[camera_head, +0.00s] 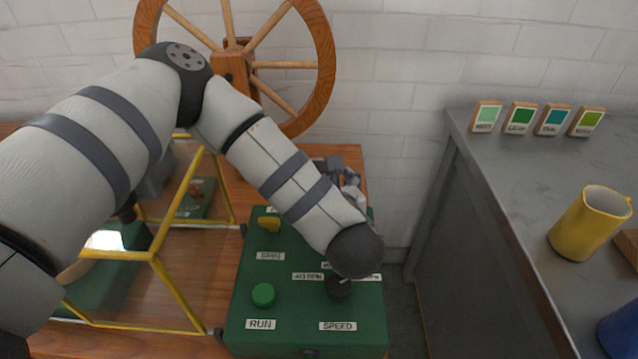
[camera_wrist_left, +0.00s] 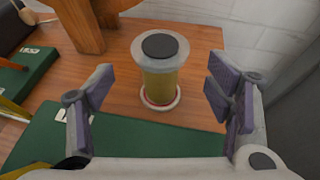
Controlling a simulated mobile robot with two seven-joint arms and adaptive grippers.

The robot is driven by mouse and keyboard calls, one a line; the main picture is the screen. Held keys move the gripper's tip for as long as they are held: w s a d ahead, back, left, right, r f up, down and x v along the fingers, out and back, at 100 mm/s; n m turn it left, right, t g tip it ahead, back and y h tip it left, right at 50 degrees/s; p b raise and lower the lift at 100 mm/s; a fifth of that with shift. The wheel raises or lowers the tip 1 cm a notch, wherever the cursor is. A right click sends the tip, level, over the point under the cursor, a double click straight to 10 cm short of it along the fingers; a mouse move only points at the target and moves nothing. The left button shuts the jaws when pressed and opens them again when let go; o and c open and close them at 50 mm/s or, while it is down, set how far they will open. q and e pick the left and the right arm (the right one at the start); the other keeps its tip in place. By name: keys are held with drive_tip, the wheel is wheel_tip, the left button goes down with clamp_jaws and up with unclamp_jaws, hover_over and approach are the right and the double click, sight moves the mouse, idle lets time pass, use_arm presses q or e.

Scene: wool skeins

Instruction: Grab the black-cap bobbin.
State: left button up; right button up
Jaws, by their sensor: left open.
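The black-cap bobbin (camera_wrist_left: 159,82) stands upright on the wooden table in the left wrist view. It has a grey top flange with a black cap, an olive-yellow body and a pale base with a thin red ring. My left gripper (camera_wrist_left: 161,88) is open, with one finger on either side of the bobbin in the picture and a visible gap to each. Nothing is between the pads in contact. In the head view my left gripper (camera_head: 346,178) is partly hidden behind my forearm, and I cannot make out the bobbin there.
A green control box (camera_head: 245,330) with a green RUN button (camera_head: 263,294) and a dark SPEED knob (camera_head: 338,288) lies below my forearm. A yellow-framed guard (camera_head: 150,256) is at left, a wooden wheel (camera_head: 326,60) behind. A grey bench (camera_head: 500,200) at right holds a yellow jug (camera_head: 583,226).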

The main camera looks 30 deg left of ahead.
use_arm(q)
drive_tip(key=x, duration=0.5)
drive_tip(key=shift+w+a, duration=0.3)
drive_tip(key=c, duration=1.2)
